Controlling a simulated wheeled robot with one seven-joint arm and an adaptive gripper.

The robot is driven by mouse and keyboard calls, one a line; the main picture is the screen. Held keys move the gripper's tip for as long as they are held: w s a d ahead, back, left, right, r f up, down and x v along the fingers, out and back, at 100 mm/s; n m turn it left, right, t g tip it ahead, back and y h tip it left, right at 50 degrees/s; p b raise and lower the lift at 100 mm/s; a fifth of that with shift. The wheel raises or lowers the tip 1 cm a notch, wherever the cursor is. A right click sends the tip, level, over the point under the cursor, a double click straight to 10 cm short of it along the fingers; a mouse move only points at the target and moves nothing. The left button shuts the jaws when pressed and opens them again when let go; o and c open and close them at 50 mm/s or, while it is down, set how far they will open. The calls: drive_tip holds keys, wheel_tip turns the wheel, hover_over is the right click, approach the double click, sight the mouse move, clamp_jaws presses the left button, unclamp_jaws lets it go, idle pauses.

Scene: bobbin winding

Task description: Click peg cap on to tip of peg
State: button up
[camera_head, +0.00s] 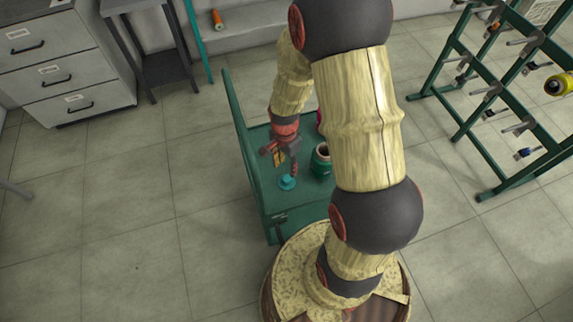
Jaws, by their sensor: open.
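My gripper (281,162) is low over the green bench (292,199), pointing down, with its jaws open. A small teal round piece (287,183) with a raised middle is on the bench just below my gripper. It may be the peg cap or the peg's base; I cannot tell which. A small orange-yellow patch shows between the gripper's fingers, too small to name. I cannot make out the peg's tip. I cannot tell whether a finger touches the teal piece. My arm hides the right part of the bench.
A dark green cylinder (321,160) with a brown top stands on the bench, right of my gripper. A green upright panel (241,140) edges the bench's left side. A green rack (510,95) with pegs and spools is at right; grey drawers (60,65) at left.

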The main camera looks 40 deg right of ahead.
sight(287, 178)
drive_tip(key=f+m, duration=0.1)
drive_tip(key=w+d+f+m, duration=0.1)
drive_tip(key=f+m, duration=0.3)
drive_tip(key=shift+w+d+f+t, duration=0.1)
drive_tip(key=shift+w+d+t, duration=0.15)
drive_tip(key=shift+w+t, duration=0.1)
wheel_tip(287, 178, down, 9)
drive_tip(key=b, duration=0.6)
drive_tip(key=c, duration=0.3)
drive_tip(key=c, duration=0.7)
clamp_jaws()
drive_tip(key=shift+r, duration=0.25)
wheel_tip(287, 178, up, 6)
drive_tip(key=p, duration=0.4)
drive_tip(key=shift+p, duration=0.35)
drive_tip(key=shift+f, duration=0.1)
